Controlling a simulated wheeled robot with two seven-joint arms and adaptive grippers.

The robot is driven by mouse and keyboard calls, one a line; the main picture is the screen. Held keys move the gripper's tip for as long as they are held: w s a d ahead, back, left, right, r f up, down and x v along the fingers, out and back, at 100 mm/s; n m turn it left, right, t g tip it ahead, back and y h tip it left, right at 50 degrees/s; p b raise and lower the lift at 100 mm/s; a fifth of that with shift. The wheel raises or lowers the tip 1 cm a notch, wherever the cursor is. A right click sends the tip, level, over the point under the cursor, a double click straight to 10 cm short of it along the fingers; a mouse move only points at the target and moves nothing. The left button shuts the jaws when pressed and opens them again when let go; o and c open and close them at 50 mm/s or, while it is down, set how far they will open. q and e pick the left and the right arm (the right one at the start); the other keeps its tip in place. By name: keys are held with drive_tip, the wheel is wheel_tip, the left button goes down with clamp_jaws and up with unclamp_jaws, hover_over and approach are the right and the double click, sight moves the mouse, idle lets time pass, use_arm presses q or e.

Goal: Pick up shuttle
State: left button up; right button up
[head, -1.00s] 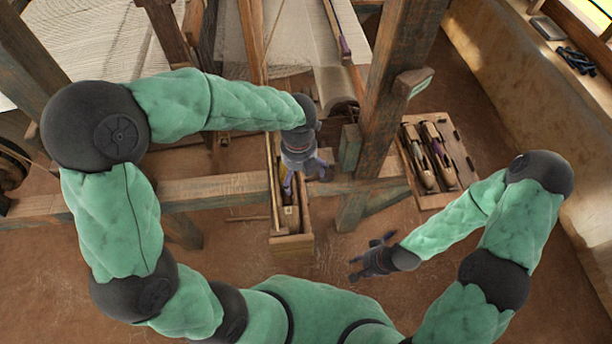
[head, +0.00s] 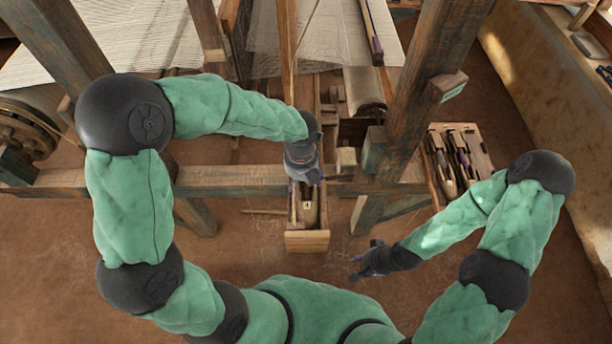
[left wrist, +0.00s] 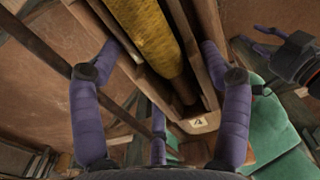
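A shuttle (head: 309,211) lies in a narrow wooden box at the front of the loom. In the left wrist view its wound yellow yarn (left wrist: 150,35) and dark wooden end show between the box walls. My left gripper (head: 305,183) is over the box, pointing down. In the left wrist view its purple fingers (left wrist: 163,62) are spread wide, one on each side of the box, with nothing held between them. My arm hides the rear of the shuttle in the head view. My right gripper (head: 366,263) is apart from the box, over the floor, empty with its fingers spread.
A loom beam (head: 230,180) and a thick post (head: 425,90) stand close by. A wooden tray (head: 485,150) with several shuttles lies at right. The front floor is clear.

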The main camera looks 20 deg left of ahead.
use_arm(q)
drive_tip(key=shift+c, duration=1.3)
drive_tip(key=shift+r, duration=0.1)
drive_tip(key=shift+r, duration=0.5)
wheel_tip(320, 180, up, 2)
drive_tip(key=shift+p, duration=0.35)
drive_tip(key=w+d+r+p, duration=0.1)
drive_tip(key=w+d+r, duration=0.5)
drive_tip(key=w+r, duration=0.3)
drive_tip(key=shift+w+p, duration=0.3)
drive_tip(key=shift+w, duration=0.75)
drive_tip(key=shift+w+d+r, duration=0.3)
drive_tip(key=shift+w+r, duration=0.15)
drive_tip(key=shift+w, duration=0.25)
drive_tip(key=shift+s, duration=0.1)
